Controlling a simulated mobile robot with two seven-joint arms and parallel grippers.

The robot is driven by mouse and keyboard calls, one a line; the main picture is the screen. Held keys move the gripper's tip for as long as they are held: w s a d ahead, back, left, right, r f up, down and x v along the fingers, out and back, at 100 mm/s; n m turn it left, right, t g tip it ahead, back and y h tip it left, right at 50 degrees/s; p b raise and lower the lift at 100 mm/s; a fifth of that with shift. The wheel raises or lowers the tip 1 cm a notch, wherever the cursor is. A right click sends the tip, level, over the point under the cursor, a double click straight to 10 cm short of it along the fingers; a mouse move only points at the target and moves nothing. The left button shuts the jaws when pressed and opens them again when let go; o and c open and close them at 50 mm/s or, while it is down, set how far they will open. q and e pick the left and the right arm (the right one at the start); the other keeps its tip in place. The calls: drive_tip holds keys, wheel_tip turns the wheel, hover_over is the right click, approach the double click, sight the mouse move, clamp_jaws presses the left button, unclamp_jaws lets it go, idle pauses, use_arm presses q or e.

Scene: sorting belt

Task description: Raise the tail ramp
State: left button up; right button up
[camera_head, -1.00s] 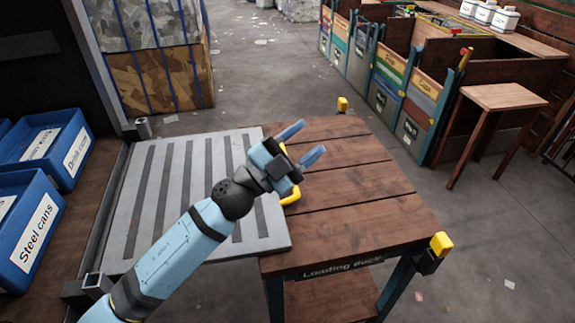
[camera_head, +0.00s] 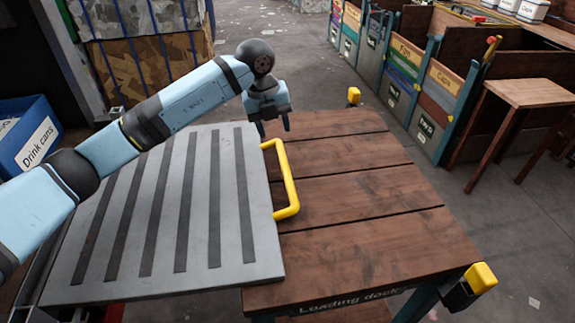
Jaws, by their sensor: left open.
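The tail ramp (camera_head: 168,215) is a grey plate with dark grip strips. It lies about flat, with its right edge over the wooden loading dock (camera_head: 350,240). A yellow handle (camera_head: 289,180) stands at the ramp's right edge. My left gripper (camera_head: 274,130) is open and empty, fingers pointing down, just beyond the handle's far end. I see no contact between them. My left arm crosses above the ramp and hides part of its far side. My right gripper is not in view.
Yellow-capped posts mark the dock's near right corner (camera_head: 480,278) and far corner (camera_head: 353,96). A blue "Drink cans" bin (camera_head: 35,140) is at the left. Baled material (camera_head: 155,65) stands behind my arm. Labelled bins and a wooden stool (camera_head: 530,95) are at the right, beyond open floor.

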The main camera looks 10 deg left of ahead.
sight(285, 168)
use_arm(q)
drive_tip(key=f, duration=0.4)
drive_tip(key=d+f, duration=0.1)
drive_tip(key=f, duration=0.3)
drive_tip(key=d+f+p, duration=0.1)
drive_tip(key=f, duration=0.3)
drive_tip(key=shift+w+d, duration=0.15)
drive_tip(key=shift+w, duration=0.1)
drive_tip(key=shift+w+d+f, duration=0.1)
drive_tip(key=shift+f, duration=0.45)
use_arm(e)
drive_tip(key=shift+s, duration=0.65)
use_arm(q)
drive_tip(key=shift+r, duration=0.1)
clamp_jaws()
